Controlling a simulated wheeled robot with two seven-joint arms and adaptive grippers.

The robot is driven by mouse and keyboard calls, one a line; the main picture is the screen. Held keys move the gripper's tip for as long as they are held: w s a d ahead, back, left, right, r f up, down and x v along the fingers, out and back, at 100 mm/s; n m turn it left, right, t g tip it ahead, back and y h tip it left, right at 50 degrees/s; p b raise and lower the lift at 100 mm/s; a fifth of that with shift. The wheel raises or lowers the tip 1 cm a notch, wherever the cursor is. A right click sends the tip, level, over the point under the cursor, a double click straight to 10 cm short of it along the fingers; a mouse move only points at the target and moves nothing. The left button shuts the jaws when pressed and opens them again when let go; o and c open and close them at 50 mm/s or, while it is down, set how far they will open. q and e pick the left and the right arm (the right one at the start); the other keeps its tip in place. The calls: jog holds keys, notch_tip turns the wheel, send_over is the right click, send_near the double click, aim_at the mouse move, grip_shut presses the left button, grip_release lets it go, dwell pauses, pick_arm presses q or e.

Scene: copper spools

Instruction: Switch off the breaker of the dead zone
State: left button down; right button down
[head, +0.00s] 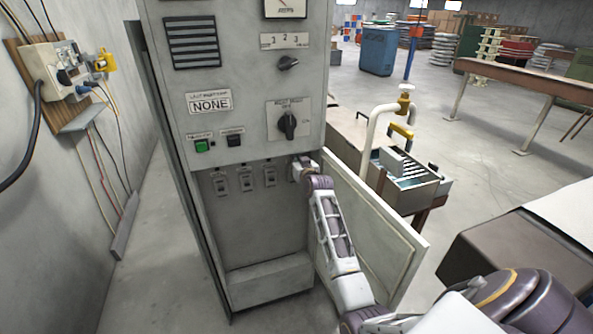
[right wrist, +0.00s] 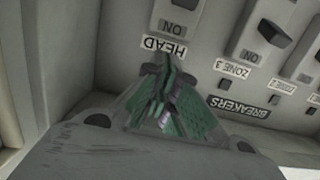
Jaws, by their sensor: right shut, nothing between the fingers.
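The grey electrical cabinet (head: 262,225) stands in the middle of the head view, its lower compartment open. A row of breakers (head: 245,178) sits at the top of that compartment. My right gripper (head: 298,172) is at the row's right end and covers that part. In the right wrist view the picture is upside down. The shut, empty green fingers (right wrist: 165,65) point at the label HEAD (right wrist: 164,47), beside the HEAD breaker (right wrist: 179,14), which reads ON. The zone 3 breaker (right wrist: 272,32) also reads ON; the zone 2 breaker (right wrist: 312,78) is partly cut off. I cannot tell whether the fingers touch anything.
The cabinet's open door (head: 385,235) stands right of my right forearm. Above the breakers are a 1-2-3 selector (head: 288,64), a rotary switch (head: 288,124), a plate reading NONE (head: 210,103) and a green button (head: 201,146). A pipe with a yellow valve (head: 404,100) is farther right.

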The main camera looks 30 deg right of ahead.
jog(key=shift+w+d+f, duration=0.1)
jog(key=shift+w+d, duration=0.05)
jog(key=shift+w, duration=0.45)
jog(key=shift+s+f, duration=0.35)
jog(key=shift+f, duration=0.35)
jog(key=shift+s+f, duration=0.35)
jog(key=shift+f, duration=0.35)
pick_arm(q)
jog(key=shift+s+d+r, duration=0.15)
jog(key=shift+d, duration=0.1)
pick_arm(e)
jog(key=shift+s+a+f, duration=0.2)
jog(key=shift+f, duration=0.15)
pick_arm(q)
jog(key=shift+f, duration=0.25)
pick_arm(e)
jog(key=shift+f, duration=0.1)
pick_arm(q)
jog(key=a+b, duration=0.1)
jog(key=w+a+f+b, duration=0.1)
jog(key=shift+w+a+f, duration=0.2)
jog(key=shift+a+f, duration=0.1)
jog(key=shift+a, duration=0.05)
pick_arm(e)
jog(key=shift+s+f+t+h, duration=0.2)
jog(key=shift+t+h, duration=0.1)
jog(key=shift+t, duration=0.1)
